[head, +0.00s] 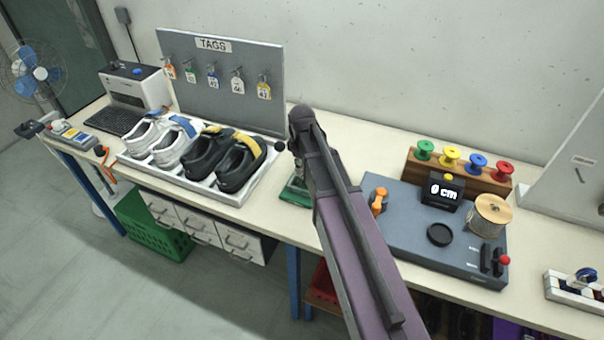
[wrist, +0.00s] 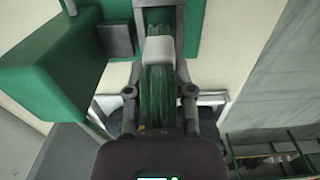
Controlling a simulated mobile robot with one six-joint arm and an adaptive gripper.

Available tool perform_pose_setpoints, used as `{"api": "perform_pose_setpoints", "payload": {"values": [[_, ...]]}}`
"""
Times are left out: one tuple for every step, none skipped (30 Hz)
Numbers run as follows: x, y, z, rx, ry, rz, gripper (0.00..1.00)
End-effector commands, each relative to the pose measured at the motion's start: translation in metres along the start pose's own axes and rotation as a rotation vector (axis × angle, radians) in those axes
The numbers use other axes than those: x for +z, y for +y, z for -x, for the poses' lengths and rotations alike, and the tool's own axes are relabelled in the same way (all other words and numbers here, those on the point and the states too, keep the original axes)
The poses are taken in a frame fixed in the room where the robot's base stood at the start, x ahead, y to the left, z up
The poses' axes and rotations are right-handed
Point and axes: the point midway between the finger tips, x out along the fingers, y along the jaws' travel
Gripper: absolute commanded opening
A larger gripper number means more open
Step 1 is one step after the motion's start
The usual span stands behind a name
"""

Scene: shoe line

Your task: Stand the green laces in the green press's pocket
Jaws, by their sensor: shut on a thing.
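My gripper (wrist: 160,22) is shut on the green laces (wrist: 158,95), a green bundle with a white band (wrist: 158,49), in the wrist view. The bundle lies lengthwise between the two fingers. The green press (wrist: 55,75) fills the upper left of the wrist view, close beside the fingers, and green also shows behind the fingertips. In the head view only a small part of the green press (head: 297,190) shows on the bench, beside my arm. My arm hides the gripper and the laces there. I cannot tell whether the laces are in the pocket.
A white tray (head: 240,198) of shoes stands left of the press, before the tag board (head: 222,80). Right of my arm lie a grey measuring station (head: 400,240) with a "0 cm" display (head: 443,190), a twine spool (head: 491,214) and a wooden rack (head: 458,177) of coloured spools.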

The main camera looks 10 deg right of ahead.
Motion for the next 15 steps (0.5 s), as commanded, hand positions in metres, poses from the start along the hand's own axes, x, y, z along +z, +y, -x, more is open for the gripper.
{"api": "perform_pose_setpoints", "payload": {"values": [[0.000, 0.000, -0.010, 0.000, 0.000, 0.000, 0.00], [0.000, 0.000, -0.013, 0.000, 0.000, 0.000, 0.00], [0.000, 0.000, -0.016, 0.000, 0.000, 0.000, 0.00], [0.000, 0.000, -0.018, 0.000, 0.000, 0.000, 0.00], [0.000, 0.000, -0.020, 0.000, 0.000, 0.000, 0.00], [0.000, 0.000, -0.022, 0.000, 0.000, 0.000, 0.00], [0.000, 0.000, -0.023, 0.000, 0.000, 0.000, 0.00], [0.000, 0.000, -0.024, 0.000, 0.000, 0.000, 0.00], [0.000, 0.000, -0.025, 0.000, 0.000, 0.000, 0.00], [0.000, 0.000, -0.025, 0.000, 0.000, 0.000, 0.00], [0.000, 0.000, -0.025, 0.000, 0.000, 0.000, 0.00], [0.000, 0.000, -0.025, 0.000, 0.000, 0.000, 0.00], [0.000, 0.000, -0.025, 0.000, 0.000, 0.000, 0.00], [0.000, 0.000, -0.024, 0.000, 0.000, 0.000, 0.00], [0.000, 0.000, -0.024, 0.000, 0.000, 0.000, 0.00]]}}
